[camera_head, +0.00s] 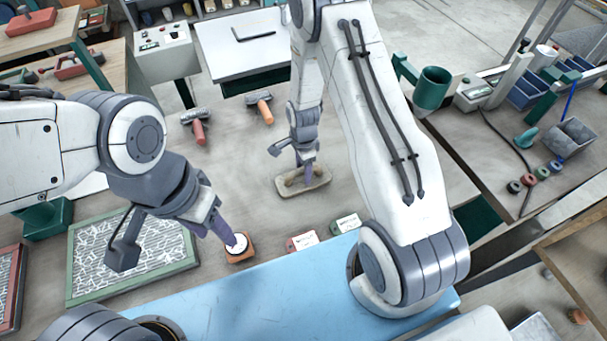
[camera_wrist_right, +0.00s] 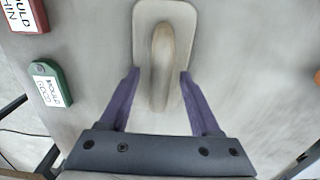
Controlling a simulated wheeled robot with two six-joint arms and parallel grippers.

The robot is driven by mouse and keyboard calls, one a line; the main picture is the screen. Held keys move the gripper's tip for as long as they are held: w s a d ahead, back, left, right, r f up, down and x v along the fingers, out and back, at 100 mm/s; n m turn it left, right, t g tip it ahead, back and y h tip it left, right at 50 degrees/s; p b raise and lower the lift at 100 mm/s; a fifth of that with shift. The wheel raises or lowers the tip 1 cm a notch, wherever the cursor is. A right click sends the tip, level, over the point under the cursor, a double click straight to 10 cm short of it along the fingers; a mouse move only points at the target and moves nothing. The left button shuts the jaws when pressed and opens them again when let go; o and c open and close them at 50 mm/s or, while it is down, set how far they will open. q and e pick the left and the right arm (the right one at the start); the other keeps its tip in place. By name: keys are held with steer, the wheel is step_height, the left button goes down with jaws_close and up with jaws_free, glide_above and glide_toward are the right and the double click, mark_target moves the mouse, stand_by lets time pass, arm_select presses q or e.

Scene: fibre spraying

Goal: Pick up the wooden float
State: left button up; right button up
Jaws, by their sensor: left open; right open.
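The wooden float (camera_head: 318,183) is a pale flat board with a raised handle, lying on the grey table in the middle. In the right wrist view its board (camera_wrist_right: 165,12) and rounded handle (camera_wrist_right: 161,65) show clearly. My right gripper (camera_head: 303,170) is right at the float. In the right wrist view its two purple fingers (camera_wrist_right: 160,85) are open, one on each side of the handle, with gaps to it. My left gripper (camera_head: 230,232) is at a small orange-brown block (camera_head: 240,256) with a white round top; its fingers partly cover it.
A red tag (camera_head: 302,241) and a green tag (camera_head: 346,223) lie near the blue strip (camera_head: 260,305). Two rollers, one red-handled (camera_head: 199,130) and one orange-handled (camera_head: 265,112), lie behind. A green-framed panel (camera_head: 75,275) is at left.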

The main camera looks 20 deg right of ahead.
steer(key=shift+f, duration=0.2)
jaws_close()
steer(key=shift+r, duration=0.1)
